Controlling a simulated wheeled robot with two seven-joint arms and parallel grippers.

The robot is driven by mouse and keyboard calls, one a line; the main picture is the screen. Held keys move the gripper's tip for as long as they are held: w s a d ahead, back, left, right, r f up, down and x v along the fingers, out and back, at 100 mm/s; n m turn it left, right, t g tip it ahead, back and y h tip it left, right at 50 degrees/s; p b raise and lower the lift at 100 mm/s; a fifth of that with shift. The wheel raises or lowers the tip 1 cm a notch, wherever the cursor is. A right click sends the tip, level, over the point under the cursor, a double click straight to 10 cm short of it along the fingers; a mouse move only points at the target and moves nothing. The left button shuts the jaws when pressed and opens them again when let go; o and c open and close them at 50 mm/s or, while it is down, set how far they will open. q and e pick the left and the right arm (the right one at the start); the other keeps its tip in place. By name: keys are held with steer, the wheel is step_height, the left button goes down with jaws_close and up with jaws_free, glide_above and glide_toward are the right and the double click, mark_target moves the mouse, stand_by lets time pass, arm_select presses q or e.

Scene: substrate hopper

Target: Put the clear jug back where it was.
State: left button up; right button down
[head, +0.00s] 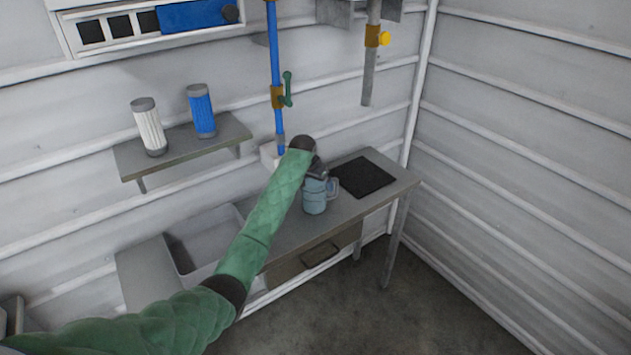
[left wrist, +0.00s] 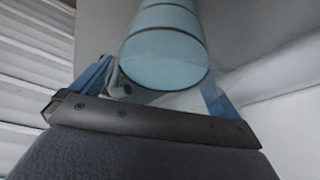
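The clear jug (head: 315,197) looks pale blue with dark bands and is upright, in front of the bench's middle in the head view. Its handle points right. My left gripper (head: 318,168) is at the jug's upper part, partly hidden by my own wrist. In the left wrist view the jug (left wrist: 165,55) lies between the two blue fingers of my left gripper (left wrist: 160,90), one on each side. The gripper appears shut on it. One round end of the jug faces that camera. I cannot tell the exact gap below the jug. My right gripper is not in view.
A black mat (head: 363,177) lies on the bench (head: 400,184), right of the jug. A grey tray (head: 205,240) is at the left. A blue pipe (head: 275,60) with a green-handled valve (head: 287,90) comes down behind. A shelf (head: 185,148) holds white and blue cylinders.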

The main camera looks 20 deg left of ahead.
arm_select(q)
steer(key=shift+r, duration=0.1)
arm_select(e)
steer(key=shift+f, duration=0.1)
arm_select(q)
steer(key=b+v, duration=0.4)
steer(key=v, duration=0.8)
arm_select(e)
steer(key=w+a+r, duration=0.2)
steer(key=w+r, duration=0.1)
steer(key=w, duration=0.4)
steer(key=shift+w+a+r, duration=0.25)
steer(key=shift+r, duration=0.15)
